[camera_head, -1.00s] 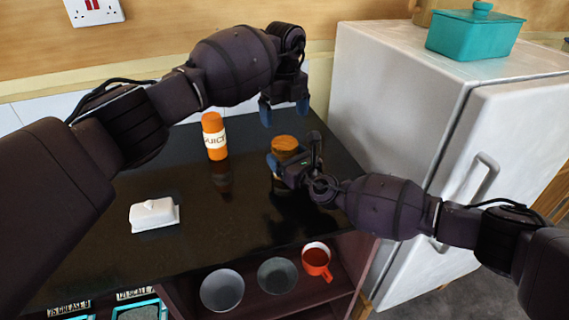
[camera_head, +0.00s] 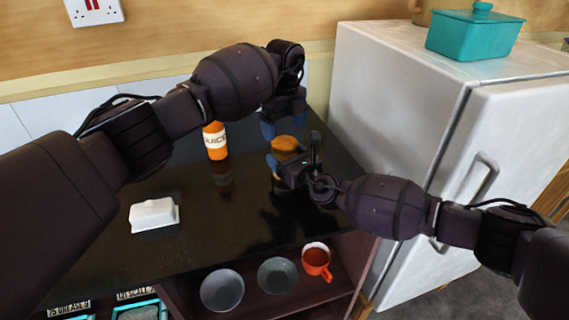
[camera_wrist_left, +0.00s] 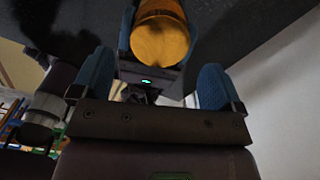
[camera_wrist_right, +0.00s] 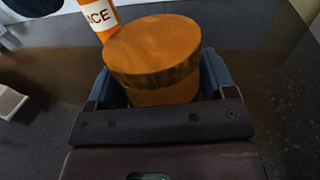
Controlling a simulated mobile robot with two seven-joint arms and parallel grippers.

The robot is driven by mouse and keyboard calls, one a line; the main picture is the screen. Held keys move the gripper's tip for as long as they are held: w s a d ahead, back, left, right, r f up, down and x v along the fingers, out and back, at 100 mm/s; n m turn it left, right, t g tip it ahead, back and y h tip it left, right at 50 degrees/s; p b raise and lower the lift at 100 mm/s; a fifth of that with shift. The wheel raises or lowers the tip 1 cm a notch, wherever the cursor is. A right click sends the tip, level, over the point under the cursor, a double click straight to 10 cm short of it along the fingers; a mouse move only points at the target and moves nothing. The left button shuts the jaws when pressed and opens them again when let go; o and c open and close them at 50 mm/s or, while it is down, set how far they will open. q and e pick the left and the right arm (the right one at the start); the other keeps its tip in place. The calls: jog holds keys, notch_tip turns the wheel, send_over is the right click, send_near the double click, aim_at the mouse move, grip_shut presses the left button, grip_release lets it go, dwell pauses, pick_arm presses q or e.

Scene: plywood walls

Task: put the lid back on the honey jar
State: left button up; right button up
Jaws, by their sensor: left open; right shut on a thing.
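The honey jar (camera_wrist_right: 165,95) is a squat amber jar, clasped between the blue fingers of my right gripper (camera_head: 279,166). The round wooden lid (camera_wrist_right: 153,47) sits on top of the jar and looks level; I cannot tell how firmly it is seated. The lid also shows in the head view (camera_head: 285,144) and the left wrist view (camera_wrist_left: 161,40). My left gripper (camera_head: 284,126) is open and empty, pointing down just above and behind the lid in the head view. Its two blue fingers (camera_wrist_left: 154,82) are apart and not touching the lid. The jar's lower part is mostly hidden.
An orange juice bottle (camera_head: 216,142) stands left of the jar on the dark counter (camera_head: 110,252). A white butter dish (camera_head: 154,215) is nearer the front left. A white fridge (camera_head: 400,90) rises on the right. Bowls and a red mug (camera_head: 316,262) sit on a shelf below.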

aim_at(286, 143)
pick_arm(q)
jog(key=shift+f, duration=2.3)
jog(key=c, duration=0.9)
jog(key=m, duration=0.5)
jog(key=shift+c, duration=0.2)
jog(key=m, duration=0.4)
jog(key=shift+m, duration=0.4)
jog(key=o, duration=1)
jog(key=shift+d, duration=0.1)
jog(key=shift+d, duration=0.1)
